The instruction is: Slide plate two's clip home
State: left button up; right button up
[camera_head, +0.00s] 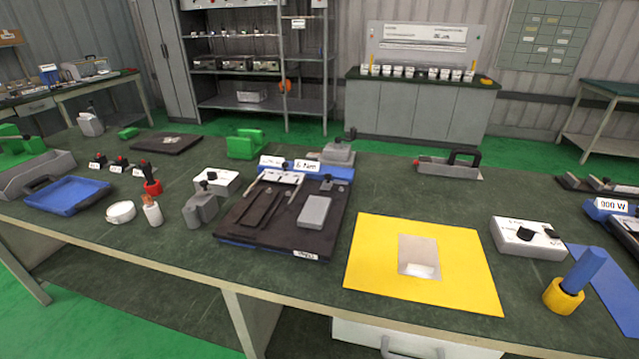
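A dark board (240,238) with a blue base lies in the middle of the bench. Two small white labels stand at its back edge, a left one (271,161) and a right one (307,165); their text is too small to read surely. A grey block (314,212) lies on its right half and dark flat strips (262,208) on its left half. A small grey fitting (334,184) sits at its back right. I cannot tell which part is plate two or its clip, nor whether a clip is home. Neither of my grippers is in view.
A yellow mat (378,262) with a pale square (419,256) lies right of the board. A white control box (527,238) and a yellow holder with a blue handle (565,296) stand farther right. A blue tray (67,195) and a white roll (121,212) are at left.

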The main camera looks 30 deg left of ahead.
aim_at(326, 185)
jog(key=j+u, duration=0.15)
jog(key=u, duration=0.75)
